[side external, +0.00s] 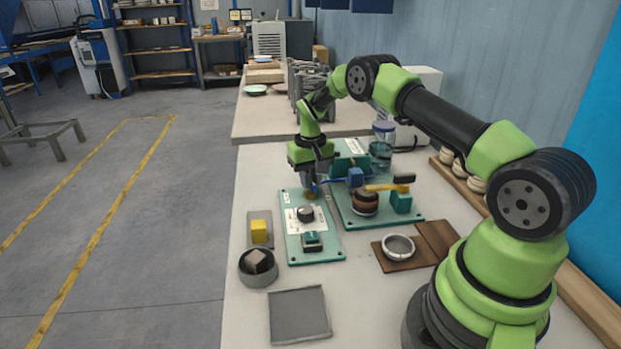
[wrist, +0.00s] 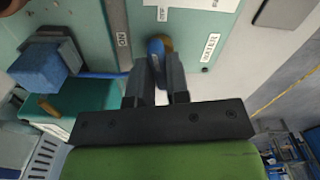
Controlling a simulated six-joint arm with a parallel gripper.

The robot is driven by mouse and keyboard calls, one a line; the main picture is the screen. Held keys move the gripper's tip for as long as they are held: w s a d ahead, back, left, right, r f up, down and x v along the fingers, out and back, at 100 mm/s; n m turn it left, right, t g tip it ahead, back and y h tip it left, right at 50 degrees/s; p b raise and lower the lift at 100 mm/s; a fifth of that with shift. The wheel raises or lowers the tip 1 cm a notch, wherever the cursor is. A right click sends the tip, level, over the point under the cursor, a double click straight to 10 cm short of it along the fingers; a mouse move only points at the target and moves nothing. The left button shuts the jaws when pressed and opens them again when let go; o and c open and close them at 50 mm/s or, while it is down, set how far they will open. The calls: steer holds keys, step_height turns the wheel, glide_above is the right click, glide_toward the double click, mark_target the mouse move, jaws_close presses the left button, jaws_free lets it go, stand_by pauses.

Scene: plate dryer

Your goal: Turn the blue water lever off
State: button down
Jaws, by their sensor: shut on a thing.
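The blue water lever (wrist: 156,48) shows in the wrist view between the fingertips of my gripper (wrist: 159,66), with a round brass-coloured part beside its far end. My gripper is shut on the lever. A label reading WATER is on the plate to the right of it. In the side view, my gripper (side external: 309,184) points down at the far end of the left green panel (side external: 331,255). A little of the blue lever (side external: 316,189) shows there, and the fingers hide most of it. How far the lever is turned cannot be told.
The right green panel (side external: 412,221) stands close by, with a blue block (side external: 355,176), a yellow handle (side external: 383,187) and a dark round pot (side external: 364,202). A black knob (side external: 305,214) sits nearer on the left panel. A grey tray (side external: 299,315) lies in front.

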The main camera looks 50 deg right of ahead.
steer(key=shift+m, duration=1.3)
steer(key=c, duration=1.1)
jaws_free()
steer(key=shift+r, duration=0.15)
step_height(320, 180, up, 10)
